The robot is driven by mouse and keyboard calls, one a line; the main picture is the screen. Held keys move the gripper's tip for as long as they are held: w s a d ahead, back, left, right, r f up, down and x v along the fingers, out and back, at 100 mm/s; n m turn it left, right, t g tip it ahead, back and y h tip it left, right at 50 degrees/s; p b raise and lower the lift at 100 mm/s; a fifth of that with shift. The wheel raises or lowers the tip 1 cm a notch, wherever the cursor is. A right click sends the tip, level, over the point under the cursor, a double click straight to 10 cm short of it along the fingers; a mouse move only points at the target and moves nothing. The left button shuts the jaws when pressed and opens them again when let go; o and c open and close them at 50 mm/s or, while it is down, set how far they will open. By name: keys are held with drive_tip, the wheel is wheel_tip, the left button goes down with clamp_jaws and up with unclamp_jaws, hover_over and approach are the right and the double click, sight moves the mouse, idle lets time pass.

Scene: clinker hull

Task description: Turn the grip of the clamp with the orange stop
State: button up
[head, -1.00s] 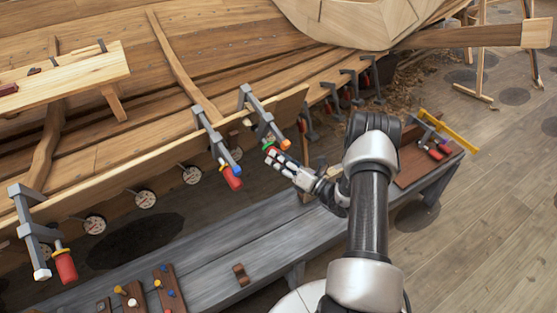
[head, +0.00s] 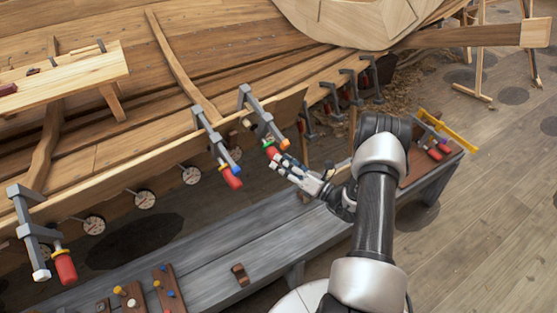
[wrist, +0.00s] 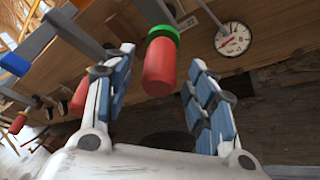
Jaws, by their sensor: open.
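My gripper (head: 282,164) is open at the lower end of this grip. In the wrist view the red grip (wrist: 158,72) with its green collar (wrist: 163,32) shows between the two spread fingers of my gripper (wrist: 160,62), with a gap on both sides. The orange stop cannot be made out in the wrist view.
A round dial (head: 191,175) hangs below the plank; one also shows in the wrist view (wrist: 234,39). Another clamp with a red grip (head: 65,266) is at far left. A grey bench (head: 205,245) runs below. Several more clamps (head: 350,85) hang beyond.

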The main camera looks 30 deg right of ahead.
drive_tip(key=r+v, duration=0.1)
drive_tip(key=v, duration=0.8)
drive_tip(key=shift+s+f, duration=0.2)
drive_tip(key=shift+f, duration=0.25)
drive_tip(key=shift+d, duration=0.15)
idle(0.6)
